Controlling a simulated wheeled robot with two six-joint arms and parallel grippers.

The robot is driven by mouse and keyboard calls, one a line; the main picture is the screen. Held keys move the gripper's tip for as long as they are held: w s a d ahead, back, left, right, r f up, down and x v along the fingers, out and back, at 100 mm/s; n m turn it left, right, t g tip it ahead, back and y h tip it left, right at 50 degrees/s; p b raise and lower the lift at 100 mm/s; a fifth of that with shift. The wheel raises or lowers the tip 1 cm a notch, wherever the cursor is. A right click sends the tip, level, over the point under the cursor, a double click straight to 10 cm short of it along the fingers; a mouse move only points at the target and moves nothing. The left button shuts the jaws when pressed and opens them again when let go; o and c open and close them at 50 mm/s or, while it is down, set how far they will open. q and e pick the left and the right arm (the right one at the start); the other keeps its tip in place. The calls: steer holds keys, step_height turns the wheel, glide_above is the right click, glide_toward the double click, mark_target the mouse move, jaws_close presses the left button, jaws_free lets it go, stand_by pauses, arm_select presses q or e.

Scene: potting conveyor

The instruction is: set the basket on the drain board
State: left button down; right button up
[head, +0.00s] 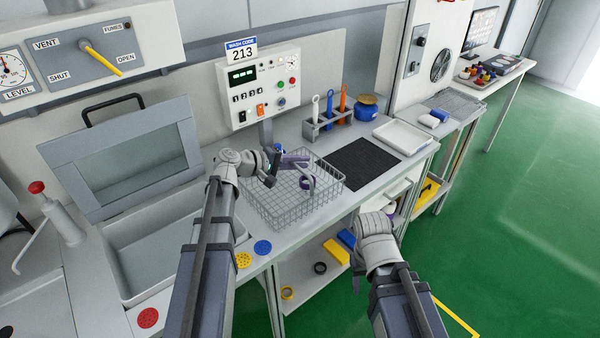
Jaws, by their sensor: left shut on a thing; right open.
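The grey wire basket (262,208) is at the middle of the steel bench, left of a flat black mat (362,164). I cannot tell whether it rests on the bench or hangs just above it. My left gripper (299,172) reaches over the basket from the left and is shut on it; the exact hold on the wire is unclear. My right gripper (391,206) is open in front of the bench's right part, apart from the basket, its fingers mostly hidden by my wrist. A grey ribbed board (458,103) at the back right may be the drain board.
A lidded basin (165,250) stands open at left. A control box (262,88), tool holder (328,125), blue jar (367,108) and white tray (402,136) line the back. A blue and white block (435,117) lies right of the tray. Several items sit on the lower shelf.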

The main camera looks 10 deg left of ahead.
arm_select(q)
step_height(320, 180, down, 2)
steer(key=shift+f+b, duration=0.15)
steer(key=shift+b, duration=0.55)
arm_select(e)
step_height(320, 180, down, 2)
steer(key=shift+f, duration=0.1)
arm_select(q)
steer(key=c, duration=0.9)
jaws_free()
